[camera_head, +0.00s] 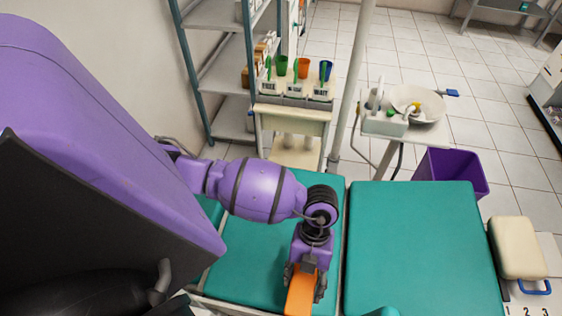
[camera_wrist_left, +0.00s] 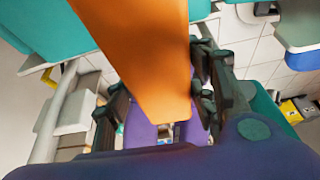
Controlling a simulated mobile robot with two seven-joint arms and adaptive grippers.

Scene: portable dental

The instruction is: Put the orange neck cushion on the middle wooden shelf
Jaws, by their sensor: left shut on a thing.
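The orange neck cushion (camera_head: 301,293) is at the bottom of the head view, over the left teal pad. My left gripper (camera_head: 304,280) is shut on it, with a finger on each side. In the left wrist view the cushion (camera_wrist_left: 140,55) reaches from the top edge down between the fingers of my left gripper (camera_wrist_left: 160,105). The cushion's far end is cut off by the head view's lower edge. The middle wooden shelf cannot be clearly made out. My right gripper is not in view.
Two teal pads (camera_head: 420,240) fill the front. A grey shelving rack (camera_head: 222,75) stands at the back left. A small cart (camera_head: 290,125) with cups, a basin (camera_head: 418,103) and a purple bin (camera_head: 452,172) stand behind the pads. A cream cushion (camera_head: 518,247) lies at right.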

